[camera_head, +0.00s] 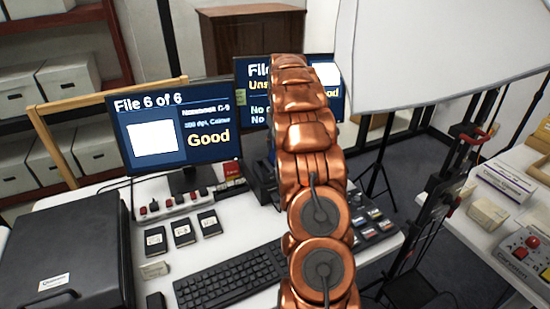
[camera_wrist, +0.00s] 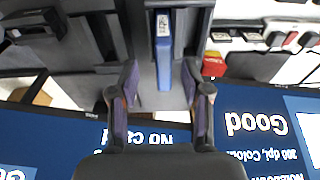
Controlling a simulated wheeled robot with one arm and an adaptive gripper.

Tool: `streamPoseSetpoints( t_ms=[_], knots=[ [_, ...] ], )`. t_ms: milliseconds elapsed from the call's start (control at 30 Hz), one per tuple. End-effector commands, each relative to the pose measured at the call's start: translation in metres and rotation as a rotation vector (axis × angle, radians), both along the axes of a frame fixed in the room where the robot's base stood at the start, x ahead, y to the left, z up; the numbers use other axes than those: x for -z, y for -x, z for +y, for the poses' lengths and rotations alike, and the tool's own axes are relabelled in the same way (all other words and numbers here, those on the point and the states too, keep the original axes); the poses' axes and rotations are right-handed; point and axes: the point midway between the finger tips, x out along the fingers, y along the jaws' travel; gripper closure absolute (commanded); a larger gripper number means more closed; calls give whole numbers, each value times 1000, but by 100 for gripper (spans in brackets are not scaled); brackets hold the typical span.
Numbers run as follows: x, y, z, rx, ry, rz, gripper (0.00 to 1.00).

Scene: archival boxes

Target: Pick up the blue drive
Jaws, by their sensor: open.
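The blue drive (camera_wrist: 164,48) stands in a dark grey holder (camera_wrist: 178,20) in the upper middle of the wrist view, narrow side towards the camera. My gripper (camera_wrist: 160,84) is open, its two purple-padded fingers apart and pointing towards the drive. The drive lies in line with the gap between them, and nothing is held. In the head view my copper arm hides the gripper and most of this spot. Part of a dark holder (camera_head: 262,180) shows just left of the arm.
Two monitors (camera_head: 172,128) (camera_head: 247,90) stand close behind the holder. A power strip (camera_head: 172,205), three dark drives (camera_head: 183,231) and a keyboard (camera_head: 230,275) lie to the left on the white desk. A black case (camera_head: 70,250) fills the desk's left end. Several small drives (camera_head: 374,214) sit right of my arm.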

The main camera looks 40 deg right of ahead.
Motion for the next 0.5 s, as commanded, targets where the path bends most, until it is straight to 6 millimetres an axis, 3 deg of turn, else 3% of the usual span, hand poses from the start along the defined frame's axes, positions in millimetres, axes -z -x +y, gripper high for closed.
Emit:
streamPoseSetpoints(
  t_ms=[267,500],
  knots=[
    [18,-4,0,0,0,1,52],
    [46,-12,0,0,-4,4,52]
  ],
)
